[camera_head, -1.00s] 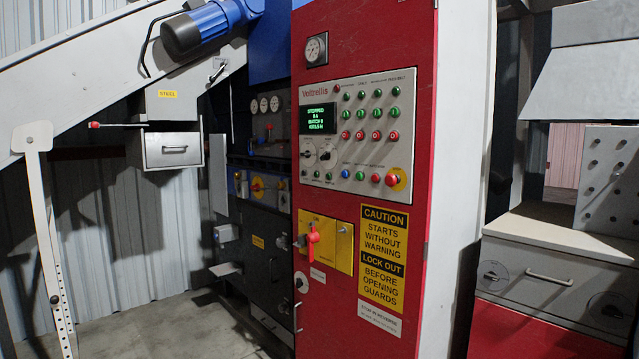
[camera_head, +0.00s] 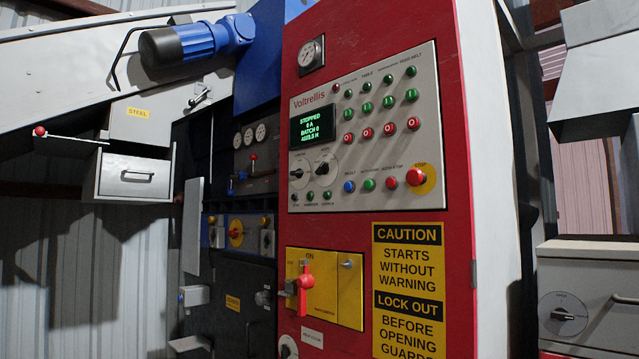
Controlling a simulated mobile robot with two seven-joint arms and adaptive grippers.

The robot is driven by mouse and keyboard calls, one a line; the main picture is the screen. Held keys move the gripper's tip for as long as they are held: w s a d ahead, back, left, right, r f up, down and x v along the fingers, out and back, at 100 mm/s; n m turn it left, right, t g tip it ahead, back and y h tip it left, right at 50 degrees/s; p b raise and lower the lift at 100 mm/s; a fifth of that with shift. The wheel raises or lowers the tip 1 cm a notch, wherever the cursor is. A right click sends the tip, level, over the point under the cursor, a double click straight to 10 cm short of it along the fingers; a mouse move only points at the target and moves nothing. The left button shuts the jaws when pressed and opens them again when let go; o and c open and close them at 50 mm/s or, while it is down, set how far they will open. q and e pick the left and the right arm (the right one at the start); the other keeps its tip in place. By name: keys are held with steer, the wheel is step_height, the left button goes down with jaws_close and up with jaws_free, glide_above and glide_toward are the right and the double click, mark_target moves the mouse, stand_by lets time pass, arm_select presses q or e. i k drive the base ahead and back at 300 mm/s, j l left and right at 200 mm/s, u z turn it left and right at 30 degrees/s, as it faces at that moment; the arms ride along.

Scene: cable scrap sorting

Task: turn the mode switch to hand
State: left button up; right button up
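The grey control panel (camera_head: 425,150) is on the front of the red cabinet (camera_head: 455,200). Two black rotary knobs sit side by side below its green-lit display (camera_head: 313,125): a left knob (camera_head: 297,174) and a right knob (camera_head: 322,168). Their small labels are too blurred to read, so I cannot tell for sure which one is the mode switch or which position is hand. The left knob's pointer looks about level; the right knob's looks tilted. The display reads STOPPED. Neither of my grippers is in view.
Green and red push buttons fill the panel's right side, with a red stop button (camera_head: 415,177) on yellow at lower right. Below is a red handle (camera_head: 306,283) on a yellow plate. A blue motor (camera_head: 190,43) and a steel drawer (camera_head: 133,175) stand at left.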

mark_target(322, 169)
steer(key=i+z, duration=0.3)
steer(key=i, duration=0.25)
steer(key=i+j+z, duration=0.35)
steer(key=i, duration=0.15)
steer(key=i+l, duration=0.05)
steer(key=l, duration=0.05)
